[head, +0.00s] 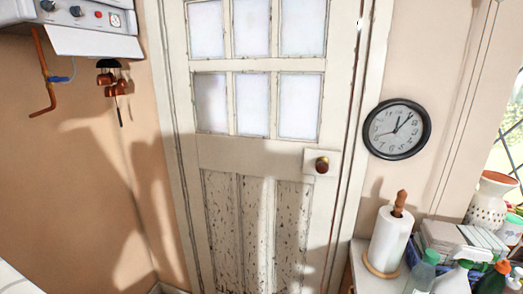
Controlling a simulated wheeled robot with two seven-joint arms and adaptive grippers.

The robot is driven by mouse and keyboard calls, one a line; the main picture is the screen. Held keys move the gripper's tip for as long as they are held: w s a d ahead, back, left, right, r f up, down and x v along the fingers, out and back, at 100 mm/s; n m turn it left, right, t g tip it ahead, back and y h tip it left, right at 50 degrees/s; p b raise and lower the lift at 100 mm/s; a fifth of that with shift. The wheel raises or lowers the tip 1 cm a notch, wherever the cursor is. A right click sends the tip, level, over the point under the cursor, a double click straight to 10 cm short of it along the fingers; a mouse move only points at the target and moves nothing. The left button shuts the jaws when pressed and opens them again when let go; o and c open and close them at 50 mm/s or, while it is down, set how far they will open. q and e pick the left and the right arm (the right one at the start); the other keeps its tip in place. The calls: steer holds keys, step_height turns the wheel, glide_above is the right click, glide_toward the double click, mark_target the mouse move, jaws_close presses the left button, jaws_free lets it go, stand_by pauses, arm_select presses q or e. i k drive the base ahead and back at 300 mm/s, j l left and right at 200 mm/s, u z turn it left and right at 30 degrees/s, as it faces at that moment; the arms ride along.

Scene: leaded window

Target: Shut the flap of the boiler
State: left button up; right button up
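The white boiler (75,14) is on the wall at the top left, cut off by the picture's top and left edges. Its control panel shows knobs and a small dial. The white flap (97,41) hangs open along the boiler's lower front, tilted outward and down, leaving the controls uncovered. Neither of my grippers is in view.
A copper pipe (42,80) with a blue valve runs below the boiler. Copper hanging pieces (113,86) hang beside it. The closed door (255,152) fills the middle. A paper towel roll (389,240) and several bottles crowd the lower right. A clock (397,129) hangs above.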

mark_target(65, 41)
steer(key=u, duration=1.25)
